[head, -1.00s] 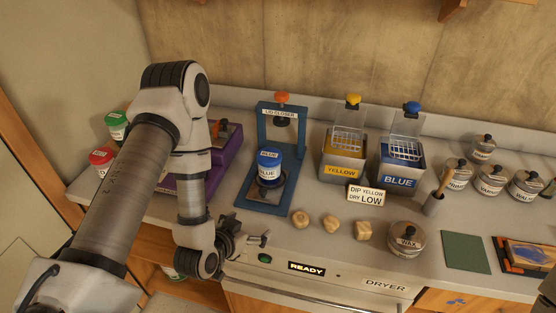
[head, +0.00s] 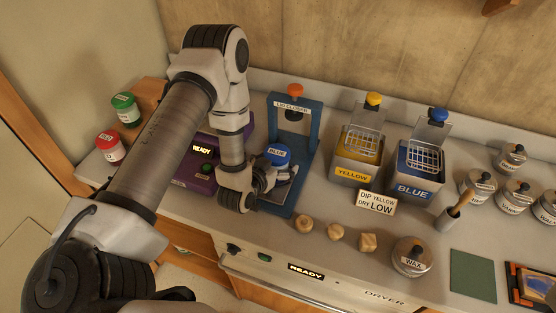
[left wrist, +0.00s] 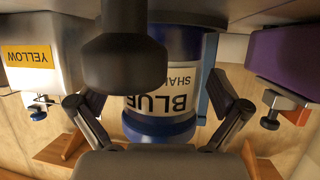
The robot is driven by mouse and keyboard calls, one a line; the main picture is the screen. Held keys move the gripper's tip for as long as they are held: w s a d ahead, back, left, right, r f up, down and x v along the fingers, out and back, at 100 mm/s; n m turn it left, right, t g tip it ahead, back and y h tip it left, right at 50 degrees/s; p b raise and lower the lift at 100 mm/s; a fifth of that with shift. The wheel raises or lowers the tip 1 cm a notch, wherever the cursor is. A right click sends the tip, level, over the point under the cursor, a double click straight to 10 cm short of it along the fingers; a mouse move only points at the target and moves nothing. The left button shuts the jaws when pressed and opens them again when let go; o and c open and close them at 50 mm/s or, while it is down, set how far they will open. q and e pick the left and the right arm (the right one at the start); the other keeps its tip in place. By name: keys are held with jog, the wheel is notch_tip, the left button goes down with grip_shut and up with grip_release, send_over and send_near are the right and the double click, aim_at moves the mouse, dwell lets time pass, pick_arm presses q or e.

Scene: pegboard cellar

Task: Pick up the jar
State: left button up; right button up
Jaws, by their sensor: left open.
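The jar (head: 277,156) has a blue lid and stands upright in the blue lid closer frame (head: 314,142). In the left wrist view, which is upside down, the jar (left wrist: 165,100) shows a white label reading BLUE and a second word partly hidden. My left gripper (head: 272,180) is at the jar's front left side in the head view. In the left wrist view its open fingers (left wrist: 160,106) are spread with the jar between them. I cannot tell whether either finger touches it. My right gripper is not in view.
A purple machine (head: 199,169) stands left of the lid closer. Yellow (head: 353,176) and blue (head: 414,187) dip tanks stand to the right. Several wooden pieces (head: 336,231) and a wax jar (head: 411,258) lie near the counter's front. Red (head: 109,147) and green (head: 126,110) lidded jars are far left.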

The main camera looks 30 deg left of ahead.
pick_arm(q)
jog(key=shift+w+f, duration=0.1)
jog(key=shift+w, duration=0.05)
jog(key=shift+s, duration=0.25)
jog(key=c, duration=1.7)
jog(key=shift+r, duration=0.2)
